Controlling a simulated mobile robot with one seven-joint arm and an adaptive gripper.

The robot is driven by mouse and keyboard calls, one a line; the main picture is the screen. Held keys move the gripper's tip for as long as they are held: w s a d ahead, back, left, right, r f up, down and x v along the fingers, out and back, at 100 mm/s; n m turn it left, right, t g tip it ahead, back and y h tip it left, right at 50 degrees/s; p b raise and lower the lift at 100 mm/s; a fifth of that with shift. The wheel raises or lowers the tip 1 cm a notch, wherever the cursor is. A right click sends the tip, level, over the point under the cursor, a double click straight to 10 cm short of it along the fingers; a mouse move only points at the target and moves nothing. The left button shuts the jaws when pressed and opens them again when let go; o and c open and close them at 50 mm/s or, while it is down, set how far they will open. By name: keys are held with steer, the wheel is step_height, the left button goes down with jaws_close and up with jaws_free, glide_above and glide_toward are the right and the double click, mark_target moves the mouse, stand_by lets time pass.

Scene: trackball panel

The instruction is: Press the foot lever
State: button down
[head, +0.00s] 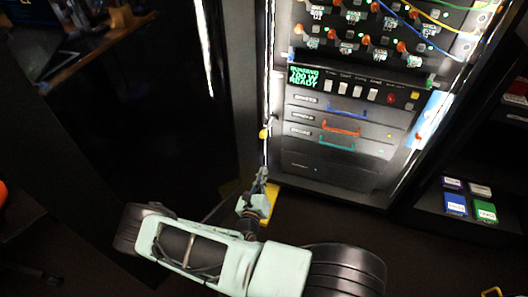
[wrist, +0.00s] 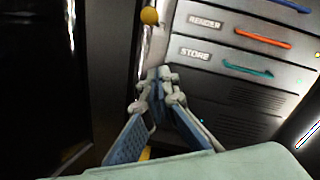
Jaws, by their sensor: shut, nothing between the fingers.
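A yellow plate (head: 271,203) lies low at the left foot of the rack; it looks like the foot lever, though its full shape is hidden behind my gripper. A small yellow patch (wrist: 145,153) shows between the fingers in the wrist view. My gripper (head: 262,175) is shut and empty, in front of and above the plate. In the wrist view its fingers (wrist: 156,76) meet beside the rack's lower left edge. I cannot tell whether it touches the plate.
A yellow ball knob (head: 265,133) sits on the rack's left edge, above my gripper. The rack's drawers (head: 320,152) have blue, orange and teal handles. A dark shelf (head: 436,211) with coloured boxes stands right. A dark panel (head: 150,120) stands left.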

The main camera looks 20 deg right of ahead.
steer(key=w+d+r+b, duration=0.3)
steer(key=w+d, duration=0.1)
steer(key=w, duration=0.6)
steer(key=shift+w, duration=0.2)
